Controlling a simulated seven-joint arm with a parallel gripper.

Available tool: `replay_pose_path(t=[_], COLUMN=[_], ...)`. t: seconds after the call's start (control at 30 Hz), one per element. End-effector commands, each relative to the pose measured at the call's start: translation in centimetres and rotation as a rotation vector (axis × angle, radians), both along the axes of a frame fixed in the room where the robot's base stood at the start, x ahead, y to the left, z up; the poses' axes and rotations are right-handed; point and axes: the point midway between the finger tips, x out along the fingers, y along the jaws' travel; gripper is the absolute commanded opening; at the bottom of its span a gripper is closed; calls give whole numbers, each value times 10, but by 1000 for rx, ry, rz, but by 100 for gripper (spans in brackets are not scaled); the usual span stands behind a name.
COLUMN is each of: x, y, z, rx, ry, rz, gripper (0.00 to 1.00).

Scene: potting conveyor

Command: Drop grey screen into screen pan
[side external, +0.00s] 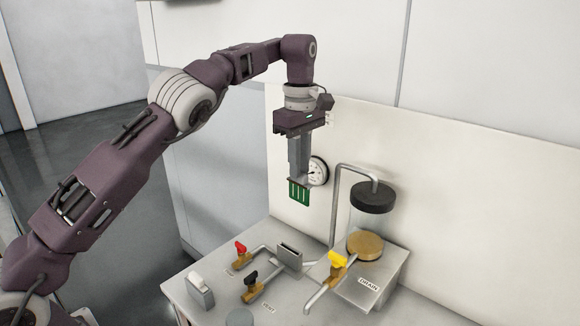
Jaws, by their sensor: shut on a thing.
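My gripper (299,178) points down above the bench and is shut on a green slotted panel (299,194). The panel hangs upright in the air, in front of the back wall and left of the round gauge. It looks green, not grey. I cannot pick out a grey screen for certain. A grey slotted holder (289,259) stands on the bench below the gripper, its dark slot facing up. A grey block with a white top piece (200,290) stands at the front left. A round grey thing (240,317) is cut off at the bottom edge. I cannot tell which is the screen pan.
Red (240,249), black (251,279) and yellow (337,259) valve handles stick up from pipes on the bench (185,283). A clear cylinder with a black cap (373,196) stands right on a metal box labelled DRAIN (385,280). A gauge (318,171) is behind the gripper.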

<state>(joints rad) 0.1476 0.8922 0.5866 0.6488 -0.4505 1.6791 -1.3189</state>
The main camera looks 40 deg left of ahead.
Motion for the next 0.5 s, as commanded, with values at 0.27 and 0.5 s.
replay_pose_path(t=[0.27,0.5], x=[-21,-77], y=[-90,-204], z=[1,1], rx=[-7,-7], ry=[-2,-1], rz=[-167,-413], gripper=[0,0])
